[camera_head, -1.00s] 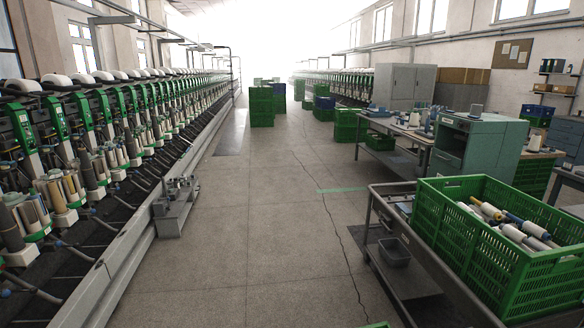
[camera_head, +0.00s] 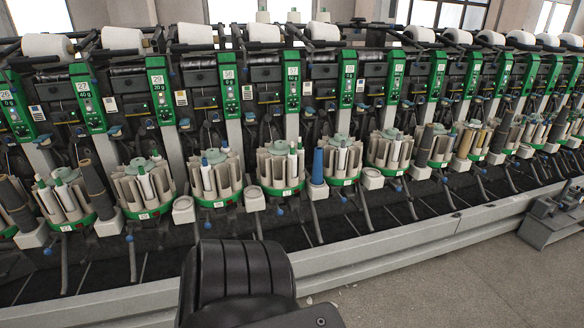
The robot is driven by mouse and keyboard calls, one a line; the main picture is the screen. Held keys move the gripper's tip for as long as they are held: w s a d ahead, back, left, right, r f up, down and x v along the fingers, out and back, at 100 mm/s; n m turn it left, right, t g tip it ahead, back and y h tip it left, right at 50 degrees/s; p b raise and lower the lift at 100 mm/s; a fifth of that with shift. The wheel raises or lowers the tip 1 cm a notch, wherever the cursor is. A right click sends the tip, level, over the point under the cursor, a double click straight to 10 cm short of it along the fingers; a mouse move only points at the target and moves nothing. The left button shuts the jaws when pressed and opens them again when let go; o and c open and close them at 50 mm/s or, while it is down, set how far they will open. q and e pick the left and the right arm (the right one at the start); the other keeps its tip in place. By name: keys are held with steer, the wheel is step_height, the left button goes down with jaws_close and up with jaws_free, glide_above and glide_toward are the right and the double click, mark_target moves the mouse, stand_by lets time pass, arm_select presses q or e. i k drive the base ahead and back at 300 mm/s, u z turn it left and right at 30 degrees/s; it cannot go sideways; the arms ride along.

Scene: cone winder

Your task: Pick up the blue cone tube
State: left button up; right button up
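A blue cone tube (camera_head: 317,167) stands upright in a pale square holder (camera_head: 317,192) on the winding machine, a little right of the middle of the head view. It is between two round green-based magazines. Neither of my grippers can be made out. A black ribbed part, which looks like one of my own arm links, shows at the bottom centre, well below the blue tube.
The winding machine fills the view, with green numbered panels (camera_head: 293,87) and white yarn packages (camera_head: 122,39) on top. Dark tubes (camera_head: 93,186) stand in other holders. A grey rail (camera_head: 400,240) runs along its front. Grey floor (camera_head: 450,285) is clear at lower right; a metal fixture (camera_head: 560,215) stands at right.

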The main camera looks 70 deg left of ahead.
mark_target(316, 176)
steer(key=u, duration=0.35)
steer(key=k, duration=0.5)
steer(key=u, duration=1.5)
steer(key=i, duration=1.25)
steer(key=u, duration=0.8)
